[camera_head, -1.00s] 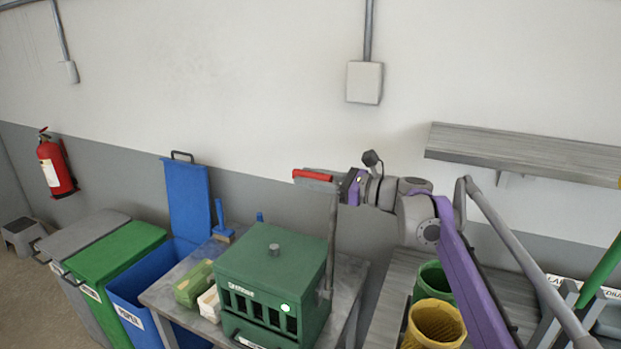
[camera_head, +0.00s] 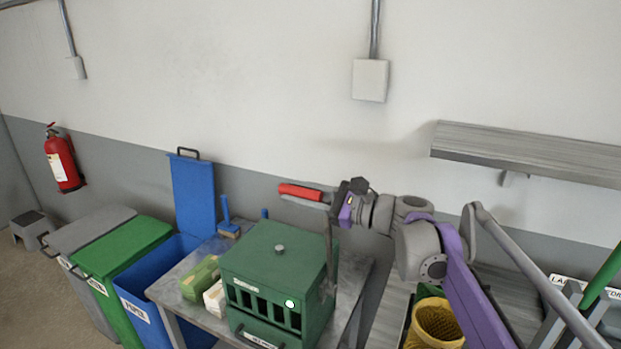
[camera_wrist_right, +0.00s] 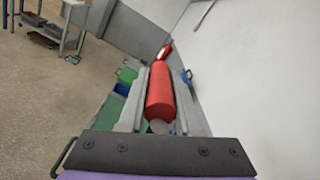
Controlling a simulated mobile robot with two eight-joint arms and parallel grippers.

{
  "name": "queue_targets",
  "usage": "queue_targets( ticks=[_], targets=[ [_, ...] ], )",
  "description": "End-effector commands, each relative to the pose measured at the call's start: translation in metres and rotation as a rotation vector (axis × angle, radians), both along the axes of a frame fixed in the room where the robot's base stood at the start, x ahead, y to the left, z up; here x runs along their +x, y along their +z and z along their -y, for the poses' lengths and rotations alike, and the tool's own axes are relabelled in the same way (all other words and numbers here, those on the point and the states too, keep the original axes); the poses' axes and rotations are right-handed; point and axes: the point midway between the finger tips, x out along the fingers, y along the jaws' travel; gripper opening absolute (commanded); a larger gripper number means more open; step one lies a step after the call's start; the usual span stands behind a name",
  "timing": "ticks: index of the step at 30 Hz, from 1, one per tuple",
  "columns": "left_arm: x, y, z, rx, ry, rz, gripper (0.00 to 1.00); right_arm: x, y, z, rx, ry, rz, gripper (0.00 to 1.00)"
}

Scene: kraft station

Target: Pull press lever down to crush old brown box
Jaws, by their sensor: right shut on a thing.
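The green press (camera_head: 265,265) stands on a grey table, with slots across its front. Its lever (camera_head: 329,240) rises nearly upright along the press's right side and ends in a red handle (camera_head: 300,191) above the lid, pointing left. My right gripper (camera_head: 316,197) is shut on the red handle, coming in from the right. In the right wrist view the red handle (camera_wrist_right: 160,92) lies lengthwise between the two grey fingers. No brown box can be made out; the inside of the press is dark behind the slots. My left gripper is not in view.
A green block (camera_head: 199,277) and a pale block (camera_head: 214,299) lie left of the press on the table (camera_head: 190,300). Blue, green and grey bins stand further left. A yellow basket (camera_head: 436,325) is below my right arm. A wall shelf (camera_head: 530,158) is at right.

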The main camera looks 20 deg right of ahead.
Motion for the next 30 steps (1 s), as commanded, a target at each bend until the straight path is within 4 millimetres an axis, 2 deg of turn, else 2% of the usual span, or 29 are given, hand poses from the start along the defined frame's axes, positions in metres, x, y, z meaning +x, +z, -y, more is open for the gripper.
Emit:
queue_targets(
  ticks=[3,8,18,24,30],
  targets=[
    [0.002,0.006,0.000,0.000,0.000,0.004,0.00,-0.024,-0.007,-0.027,-0.083,0.004,0.073,0.00],
    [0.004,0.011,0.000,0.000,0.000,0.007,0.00,-0.052,-0.023,-0.058,-0.197,0.004,0.174,0.00],
    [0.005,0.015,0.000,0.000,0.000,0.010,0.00,-0.105,-0.079,-0.118,-0.436,0.005,0.388,0.00],
    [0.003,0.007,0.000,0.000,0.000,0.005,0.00,-0.128,-0.120,-0.143,-0.567,0.004,0.503,0.00],
    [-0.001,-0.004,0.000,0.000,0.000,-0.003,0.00,-0.143,-0.155,-0.159,-0.671,0.003,0.596,0.00]
  ],
)
